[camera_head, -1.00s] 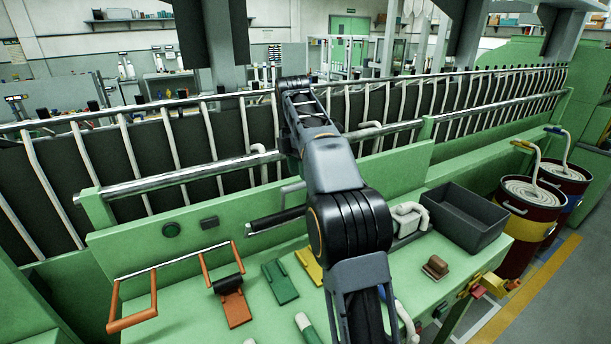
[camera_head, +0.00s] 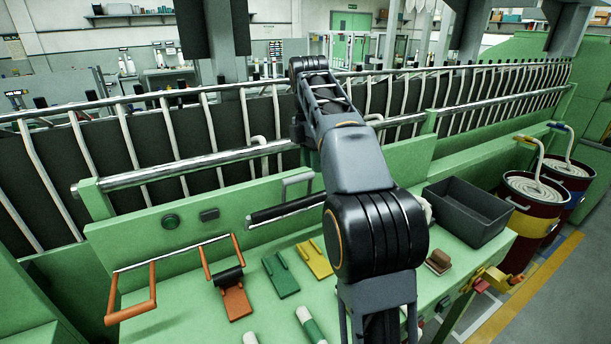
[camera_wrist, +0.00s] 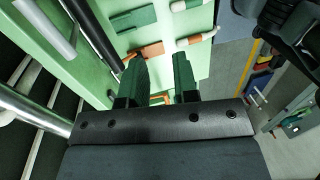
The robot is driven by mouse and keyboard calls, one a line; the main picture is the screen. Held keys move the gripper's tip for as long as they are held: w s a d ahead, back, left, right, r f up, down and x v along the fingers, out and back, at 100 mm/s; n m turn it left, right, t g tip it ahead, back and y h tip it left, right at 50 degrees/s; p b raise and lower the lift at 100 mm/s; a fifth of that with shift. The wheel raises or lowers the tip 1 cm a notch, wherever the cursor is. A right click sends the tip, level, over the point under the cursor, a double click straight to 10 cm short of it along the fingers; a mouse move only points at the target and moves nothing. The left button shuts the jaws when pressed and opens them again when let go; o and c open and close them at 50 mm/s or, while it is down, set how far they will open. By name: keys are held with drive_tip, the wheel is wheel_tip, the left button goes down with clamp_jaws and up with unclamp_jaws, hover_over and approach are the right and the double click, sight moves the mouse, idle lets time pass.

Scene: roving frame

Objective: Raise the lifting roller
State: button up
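A black roller (camera_head: 285,210) lies against the green machine front, just above the bench. A grey bent handle (camera_head: 297,186) stands over it. I cannot tell for sure which part is the lifting roller. My arm hides the right end of the black roller. In the wrist view a black bar (camera_wrist: 92,35) and a pale grey tube (camera_wrist: 45,25) run to the left of my gripper. My gripper (camera_wrist: 158,68) is open, with its two dark green fingers apart and nothing held between them. In the head view my gripper is hidden behind my arm.
The green bench bears an orange tool with a black roll (camera_head: 235,295), a green tool (camera_head: 280,276), a yellow tool (camera_head: 315,258) and a wire frame with orange ends (camera_head: 137,310). A dark bin (camera_head: 468,210) sits right. A long chrome bar (camera_head: 190,168) runs above the bench.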

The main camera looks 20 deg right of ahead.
drive_tip(key=s, duration=0.1)
drive_tip(key=s+d+f+b, duration=0.1)
drive_tip(key=s+b, duration=0.1)
drive_tip(key=shift+d+f+m+t, duration=0.25)
drive_tip(key=shift+f+m+t, duration=0.05)
drive_tip(key=shift+m+t, duration=0.1)
drive_tip(key=shift+c, duration=0.7)
drive_tip(key=m+t+b, duration=0.1)
drive_tip(key=s+f+m+b, duration=0.1)
drive_tip(key=m, duration=0.1)
drive_tip(key=s+f+m+t+y+b, duration=0.1)
drive_tip(key=shift+s+d+m+t, duration=0.25)
drive_tip(key=shift+d+m+t, duration=0.05)
drive_tip(key=shift+d+m, duration=0.1)
drive_tip(key=c, duration=0.3)
drive_tip(key=m+t+b, duration=0.1)
drive_tip(key=m, duration=0.1)
drive_tip(key=f+m, duration=0.1)
drive_tip(key=m, duration=0.2)
drive_tip(key=shift+w+f+t+b, duration=0.15)
drive_tip(key=shift+t+b, duration=0.25)
clamp_jaws()
drive_tip(key=m+t, duration=0.7)
drive_tip(key=m, duration=1.8)
hover_over(305, 197)
drive_tip(key=shift+f+p, duration=0.4)
drive_tip(key=shift+f, duration=3.25)
